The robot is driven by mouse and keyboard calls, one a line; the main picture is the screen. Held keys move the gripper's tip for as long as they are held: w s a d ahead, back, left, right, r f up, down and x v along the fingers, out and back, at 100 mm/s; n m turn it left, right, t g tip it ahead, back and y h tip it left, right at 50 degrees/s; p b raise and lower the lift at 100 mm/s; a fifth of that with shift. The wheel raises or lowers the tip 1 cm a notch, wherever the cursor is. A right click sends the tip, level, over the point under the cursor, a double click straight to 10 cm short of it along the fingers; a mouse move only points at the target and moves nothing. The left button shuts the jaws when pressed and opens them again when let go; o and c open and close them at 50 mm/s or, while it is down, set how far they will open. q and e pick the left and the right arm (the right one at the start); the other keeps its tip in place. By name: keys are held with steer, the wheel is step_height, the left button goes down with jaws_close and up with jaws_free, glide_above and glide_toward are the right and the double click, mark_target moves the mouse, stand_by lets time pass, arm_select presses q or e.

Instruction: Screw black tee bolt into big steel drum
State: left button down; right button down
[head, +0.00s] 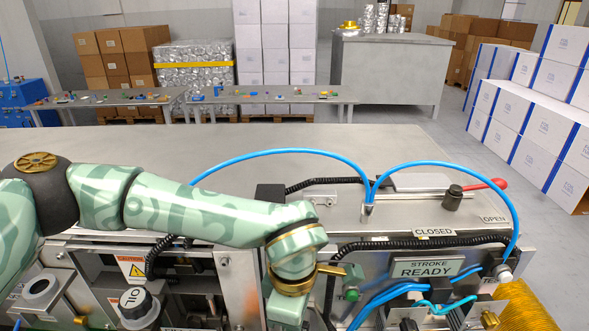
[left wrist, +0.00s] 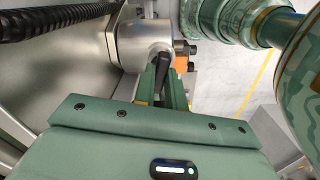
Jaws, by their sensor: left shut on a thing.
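My left arm reaches in from the left in the head view, and my left gripper (head: 287,308) points down at the machine front, its fingertips out of frame. In the left wrist view, my left gripper (left wrist: 164,88) is shut on a black bar-like part, seemingly the tee bolt (left wrist: 164,66). The bolt is at the lower edge of a big steel drum (left wrist: 143,42). Whether its thread is in the drum is hidden. The drum cannot be made out in the head view. My right gripper is in neither view.
The machine front is crowded with blue hoses (head: 285,152), a black ribbed hose (head: 425,243), a STROKE READY sign (head: 427,268) and an oil cap (head: 133,303). The grey top (head: 250,140) behind is mostly clear.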

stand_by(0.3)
arm_select(q)
steer(key=m, duration=0.2)
steer(key=shift+f+m, duration=0.15)
steer(key=shift+m, duration=0.25)
steer(key=m, duration=0.2)
steer(key=shift+m+b, duration=0.3)
steer(key=shift+m, duration=0.5)
steer(key=m, duration=0.6)
steer(key=c, duration=1.4)
jaws_free()
steer(key=shift+o, duration=0.2)
steer(key=shift+d, duration=0.1)
